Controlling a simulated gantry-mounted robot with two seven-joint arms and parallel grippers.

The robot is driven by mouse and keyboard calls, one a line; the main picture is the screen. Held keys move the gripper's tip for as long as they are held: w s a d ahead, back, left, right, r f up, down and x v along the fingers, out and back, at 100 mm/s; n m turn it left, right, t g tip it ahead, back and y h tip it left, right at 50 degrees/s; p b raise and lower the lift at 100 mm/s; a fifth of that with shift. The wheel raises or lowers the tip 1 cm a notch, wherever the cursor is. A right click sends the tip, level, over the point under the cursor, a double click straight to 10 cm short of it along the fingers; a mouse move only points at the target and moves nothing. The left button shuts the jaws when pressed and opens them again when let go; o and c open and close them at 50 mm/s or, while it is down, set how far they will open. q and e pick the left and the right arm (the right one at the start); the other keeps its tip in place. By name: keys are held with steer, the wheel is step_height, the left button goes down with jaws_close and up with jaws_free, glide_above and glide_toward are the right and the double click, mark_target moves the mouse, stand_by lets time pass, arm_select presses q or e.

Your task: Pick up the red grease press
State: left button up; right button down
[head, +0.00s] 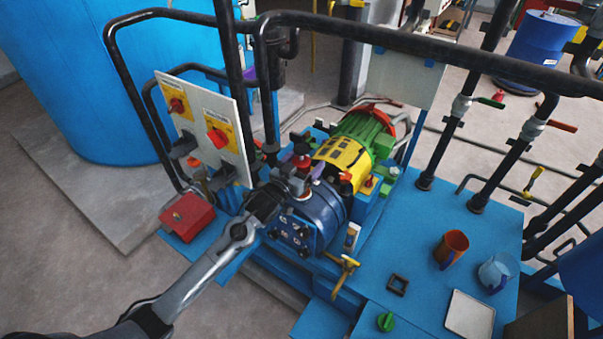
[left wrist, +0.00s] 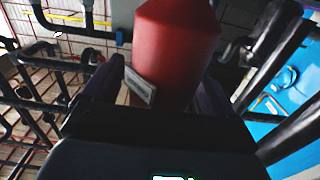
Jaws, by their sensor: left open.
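The red grease press (left wrist: 175,45) fills the upper middle of the left wrist view as a large red cylinder with a small pale label. Its red body also shows in the head view (head: 298,170), small and partly covered, by the blue pump housing. My left gripper (head: 277,190) reaches it from the lower left. In the left wrist view its dark fingers (left wrist: 160,92) stand open on both sides of the red body. I cannot tell whether they touch it. My right gripper is in neither view.
A blue pump (head: 318,215) and a yellow-green motor (head: 348,150) stand close by. A switch panel (head: 207,128) and black pipes rise beside the arm. A red box (head: 187,217) lies left. An orange cup (head: 451,249) and a pale cup (head: 497,271) stand on the blue deck.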

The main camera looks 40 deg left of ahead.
arm_select(q)
steer(key=shift+w, duration=0.1)
steer(key=c, duration=1.4)
steer(key=shift+c, duration=0.8)
steer(key=shift+r, duration=0.1)
